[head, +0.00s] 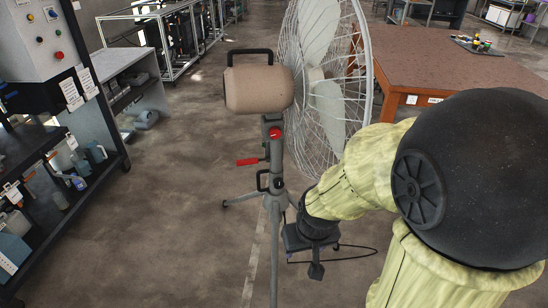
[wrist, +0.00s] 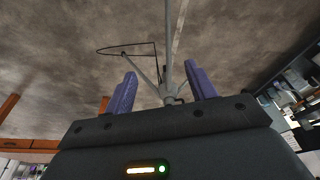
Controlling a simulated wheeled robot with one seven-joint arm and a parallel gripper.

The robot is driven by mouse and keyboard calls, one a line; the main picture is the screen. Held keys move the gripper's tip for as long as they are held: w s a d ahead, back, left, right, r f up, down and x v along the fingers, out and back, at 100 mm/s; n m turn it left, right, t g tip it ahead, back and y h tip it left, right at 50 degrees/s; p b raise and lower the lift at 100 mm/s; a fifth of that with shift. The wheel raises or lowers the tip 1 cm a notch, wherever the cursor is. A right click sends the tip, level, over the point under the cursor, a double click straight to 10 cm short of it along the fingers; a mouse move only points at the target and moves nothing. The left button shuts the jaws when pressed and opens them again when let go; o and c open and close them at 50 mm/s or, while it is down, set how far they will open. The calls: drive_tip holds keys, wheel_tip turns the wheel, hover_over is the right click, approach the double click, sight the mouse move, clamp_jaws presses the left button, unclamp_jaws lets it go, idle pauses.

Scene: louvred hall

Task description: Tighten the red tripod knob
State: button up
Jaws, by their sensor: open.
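A large fan with a beige motor housing (head: 259,89) stands on a grey tripod (head: 273,205). A round red knob (head: 275,133) is on the upper column, and a red-handled lever (head: 248,161) juts left below it. My gripper (head: 312,250) is low, to the right of the column and well below the red knob, partly hidden by its own body. In the wrist view its purple fingers (wrist: 161,72) are apart, with the grey tripod legs and hub (wrist: 169,98) showing between and beyond them. Neither red part is clear in the wrist view. Contact with the tripod cannot be told.
The fan's wire cage (head: 315,90) rises just above my arm. A brown-topped table (head: 450,65) stands behind on the right. A shelf with bottles (head: 70,175) and a control box (head: 45,40) line the left. Floor left of the tripod is clear.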

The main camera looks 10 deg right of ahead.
sight(274, 136)
drive_tip(key=w+f+n+t+b, duration=0.15)
drive_tip(key=w+f+b, duration=0.25)
drive_tip(key=f+b, duration=0.55)
drive_tip(key=w+d+f+n+t+h+p, duration=0.1)
drive_tip(key=w+f+n+t+h, duration=0.35)
drive_tip(key=w, duration=0.55)
drive_tip(key=w+a+r+n+t, duration=0.2)
drive_tip(key=w+r+n+t, duration=0.2)
drive_tip(key=r+n, duration=0.3)
drive_tip(key=w+a+r+n+t+h, duration=0.1)
drive_tip(key=w+a+r+n+t, duration=0.2)
drive_tip(key=r+n+t, duration=0.4)
drive_tip(key=shift+w+a+n, duration=0.25)
drive_tip(key=shift+w+n, duration=0.3)
drive_tip(key=shift+n, duration=0.25)
drive_tip(key=shift+w, duration=0.1)
drive_tip(key=b+x, duration=0.1)
drive_tip(key=x, duration=1.6)
drive_tip(key=shift+w+d, duration=0.1)
drive_tip(key=shift+d, duration=0.1)
